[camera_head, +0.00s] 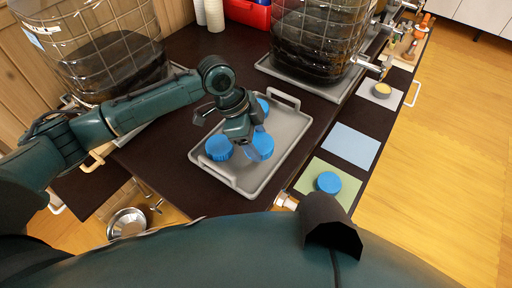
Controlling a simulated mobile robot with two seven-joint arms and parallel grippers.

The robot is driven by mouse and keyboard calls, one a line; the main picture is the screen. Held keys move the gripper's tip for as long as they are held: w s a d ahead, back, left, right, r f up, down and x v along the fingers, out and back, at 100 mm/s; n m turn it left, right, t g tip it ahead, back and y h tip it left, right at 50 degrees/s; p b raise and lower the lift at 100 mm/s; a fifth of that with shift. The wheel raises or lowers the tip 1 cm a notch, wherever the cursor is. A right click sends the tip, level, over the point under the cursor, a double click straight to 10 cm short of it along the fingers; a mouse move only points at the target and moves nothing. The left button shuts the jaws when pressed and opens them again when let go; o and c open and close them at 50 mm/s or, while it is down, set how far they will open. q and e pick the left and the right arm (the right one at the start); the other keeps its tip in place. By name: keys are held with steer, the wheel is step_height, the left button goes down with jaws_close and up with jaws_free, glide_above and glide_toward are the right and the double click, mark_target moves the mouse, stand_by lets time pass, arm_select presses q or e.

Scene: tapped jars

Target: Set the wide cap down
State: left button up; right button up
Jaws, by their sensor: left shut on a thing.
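My left gripper (250,137) is over the grey tray (281,161), shut on a blue cap (263,147), which I take to be the wide cap. The gripper partly hides it. I cannot tell whether this cap touches the tray. Another blue cap (219,147) lies in the tray just left of the gripper. A further blue cap (263,105) shows behind the gripper, partly hidden. My right gripper is not in view.
A blue cap (328,182) lies on a green mat (346,197). A bare light-blue mat (350,145) lies beyond it. A yellow-topped item (382,89) sits on a grey mat. Large tapped jars (318,45) stand at the back. The tray's right part is free.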

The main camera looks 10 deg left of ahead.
arm_select(q)
steer(key=shift+f, duration=2.2)
steer(key=shift+f, duration=0.2)
steer(key=o, duration=1)
steer(key=shift+c, duration=0.2)
steer(key=shift+r, duration=0.1)
steer(key=v, duration=1.2)
steer(key=shift+p, duration=0.4)
steer(key=shift+r, duration=0.1)
